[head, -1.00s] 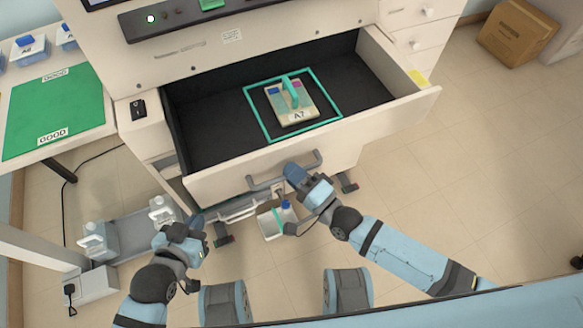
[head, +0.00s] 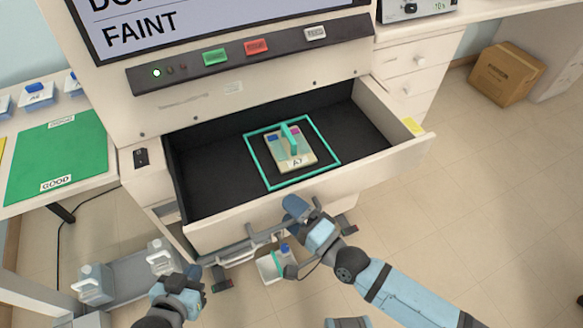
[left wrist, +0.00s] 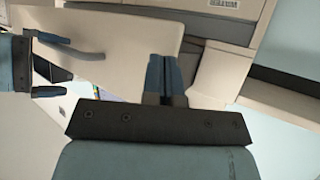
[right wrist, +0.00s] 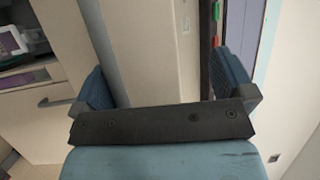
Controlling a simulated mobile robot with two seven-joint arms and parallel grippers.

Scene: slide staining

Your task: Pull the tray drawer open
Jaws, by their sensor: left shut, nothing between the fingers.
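The tray drawer (head: 235,225) is pulled out of the machine, its dark interior showing. In it a teal square outline surrounds a tray labelled A7 (head: 303,163) with a teal handle. The grey bar handle (head: 262,235) is on the drawer's front, partly hidden by my right gripper. My right gripper (head: 297,207) is at the handle's right end; its fingers are wide apart in the right wrist view (right wrist: 165,85). I cannot tell whether it touches the handle. My left gripper (head: 204,283) is shut and empty, low and left of the drawer front; its closed fingers show in the left wrist view (left wrist: 163,75).
A screen reading FAINT (head: 210,30) and a button panel (head: 255,52) are above the drawer. A green mat marked GOOD (head: 62,150) lies on the left table. White jugs (head: 95,283) stand at lower left. A cardboard box (head: 507,73) sits back right. Floor at right is clear.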

